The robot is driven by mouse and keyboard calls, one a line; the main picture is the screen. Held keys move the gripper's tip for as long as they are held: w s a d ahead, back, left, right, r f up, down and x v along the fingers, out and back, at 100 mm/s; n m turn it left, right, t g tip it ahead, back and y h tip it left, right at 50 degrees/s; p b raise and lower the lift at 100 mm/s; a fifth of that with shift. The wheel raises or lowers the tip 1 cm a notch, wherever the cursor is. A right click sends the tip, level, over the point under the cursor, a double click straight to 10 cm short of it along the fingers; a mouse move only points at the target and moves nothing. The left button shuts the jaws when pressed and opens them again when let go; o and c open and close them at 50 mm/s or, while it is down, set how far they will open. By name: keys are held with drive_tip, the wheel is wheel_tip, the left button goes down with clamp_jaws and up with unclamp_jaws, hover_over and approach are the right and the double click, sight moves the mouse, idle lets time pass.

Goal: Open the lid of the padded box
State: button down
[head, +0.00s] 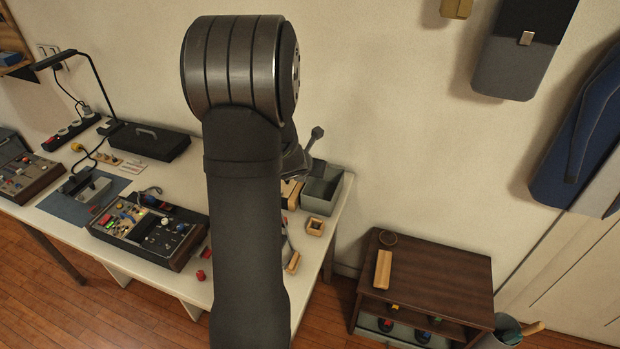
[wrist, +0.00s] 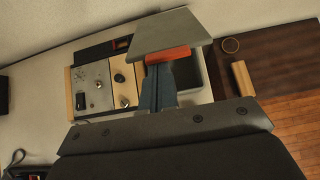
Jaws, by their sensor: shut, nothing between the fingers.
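I cannot tell for certain which thing is the padded box. A black case (head: 148,141) with a grey handle on top lies shut at the back of the table. A grey open-topped box (head: 322,188) stands at the table's right end; its dark inside also shows in the wrist view (wrist: 188,76). My gripper (wrist: 158,88) is shut and empty, in front of this box in the wrist view. A flat grey panel (wrist: 172,32) and an orange-red piece (wrist: 167,54) show above the fingers; what they belong to is unclear. My arm hides most of my gripper in the head view.
A panel with knobs (wrist: 91,87) lies left of my fingers. An open case of small parts (head: 150,228) is on the table's front. A brown cabinet (head: 430,272) stands right, beyond a gap.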

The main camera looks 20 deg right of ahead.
drive_tip(key=w+d+r, duration=0.1)
drive_tip(key=r, duration=0.1)
drive_tip(key=w+d+r, duration=0.3)
drive_tip(key=shift+w+d+r, duration=0.35)
drive_tip(key=shift+d+r, duration=0.05)
drive_tip(key=w+d+r, duration=0.2)
drive_tip(key=w+d, duration=0.4)
drive_tip(key=shift+w+d+r, duration=0.25)
drive_tip(key=shift+w+d, duration=0.1)
drive_tip(key=shift+w, duration=0.05)
idle(0.3)
drive_tip(key=w+d+r, duration=0.1)
drive_tip(key=r, duration=0.2)
drive_tip(key=w+d+r, duration=0.1)
drive_tip(key=r, duration=0.2)
drive_tip(key=w+d+r, duration=0.1)
drive_tip(key=r, duration=0.2)
